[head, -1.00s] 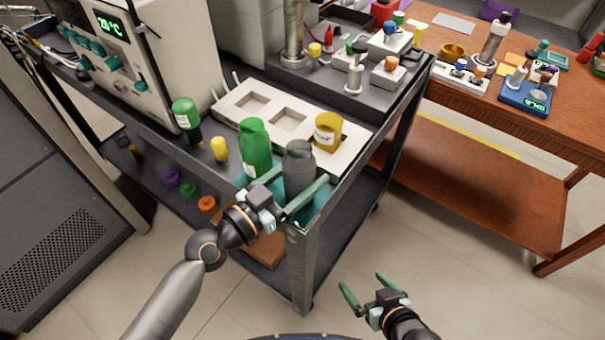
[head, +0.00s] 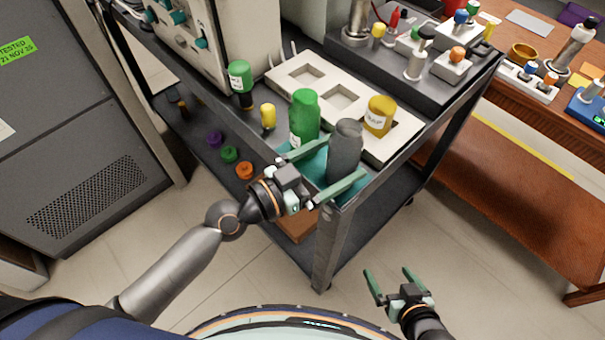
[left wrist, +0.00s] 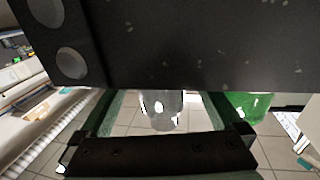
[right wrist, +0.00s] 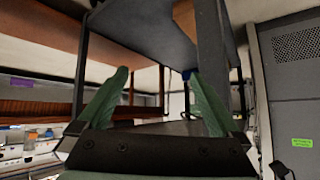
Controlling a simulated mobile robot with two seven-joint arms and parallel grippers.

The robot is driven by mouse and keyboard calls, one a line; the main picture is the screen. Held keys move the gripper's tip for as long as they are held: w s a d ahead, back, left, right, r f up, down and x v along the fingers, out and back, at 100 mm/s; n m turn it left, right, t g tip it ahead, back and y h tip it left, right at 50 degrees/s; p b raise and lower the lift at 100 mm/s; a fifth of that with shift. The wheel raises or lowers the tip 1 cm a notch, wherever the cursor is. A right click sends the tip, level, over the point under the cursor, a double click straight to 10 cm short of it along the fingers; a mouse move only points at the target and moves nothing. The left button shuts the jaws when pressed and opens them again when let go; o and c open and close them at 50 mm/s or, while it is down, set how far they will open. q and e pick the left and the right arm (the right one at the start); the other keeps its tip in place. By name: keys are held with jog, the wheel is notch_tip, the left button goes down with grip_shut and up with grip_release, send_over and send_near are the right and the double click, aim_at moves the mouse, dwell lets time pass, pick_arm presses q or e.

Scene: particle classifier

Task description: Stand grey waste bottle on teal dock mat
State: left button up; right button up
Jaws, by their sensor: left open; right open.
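The grey waste bottle (head: 344,152) stands upright at the near corner of the cart's top, on the teal dock mat (head: 318,166). My left gripper (head: 334,170) is open, with one finger on each side of the bottle. In the left wrist view the grey bottle (left wrist: 162,108) shows between the open fingers; whether they touch it I cannot tell. The bottle's base is partly hidden by the near finger. A green bottle (head: 304,116) stands beside it at the back left of the mat. My right gripper (head: 390,286) is open and empty, low in front of the cart.
A white tray (head: 340,96) with square recesses lies behind the bottles, with a yellow bottle (head: 379,115) at its right end. A small yellow vial (head: 267,116) and a green-capped bottle (head: 240,78) stand to the left. The cart's corner post (head: 327,245) is close below my left gripper.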

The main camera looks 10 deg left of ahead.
pick_arm(q)
jog(key=b+v, duration=0.2)
jog(key=v, duration=0.7)
jog(key=shift+b, duration=0.35)
pick_arm(e)
jog(key=shift+w+a+f, duration=0.25)
jog(key=shift+a+f, duration=0.3)
jog(key=shift+f, duration=0.25)
pick_arm(q)
jog(key=shift+s, duration=0.15)
pick_arm(e)
jog(key=shift+s+f, duration=0.1)
jog(key=shift+s, duration=0.15)
